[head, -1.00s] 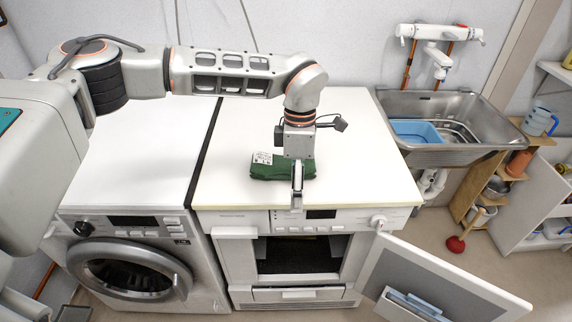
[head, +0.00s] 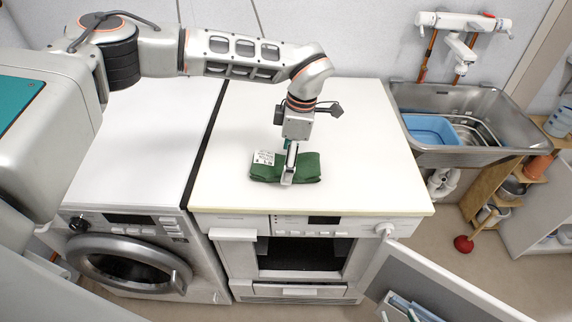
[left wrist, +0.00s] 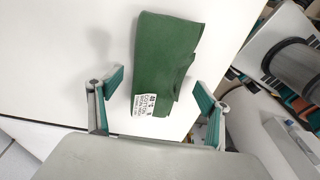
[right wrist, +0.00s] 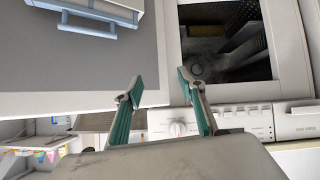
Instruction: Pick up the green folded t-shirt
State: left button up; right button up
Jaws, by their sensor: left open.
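The green folded t-shirt (head: 307,168) lies on the white top of the middle machine, with a white printed label (head: 264,158) at its left end. My left gripper (head: 289,163) is over the shirt, its fingers pointing down and covering part of it. In the left wrist view the green t-shirt (left wrist: 163,60) lies ahead of and between the parted fingers of the left gripper (left wrist: 160,88), nearer the left finger. Nothing is gripped. My right gripper (right wrist: 160,85) shows in its own wrist view, fingers apart and empty, facing the machine's front.
The middle machine's door (head: 420,275) hangs open at the lower right. A washing machine (head: 130,262) stands left. A metal sink (head: 470,112) with a blue basin (head: 428,130) is at right. The white top (head: 360,150) around the shirt is clear.

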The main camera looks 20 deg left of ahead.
pick_arm(q)
jog(key=shift+a+f, duration=0.15)
jog(key=shift+f, duration=0.7)
jog(key=c, duration=1.3)
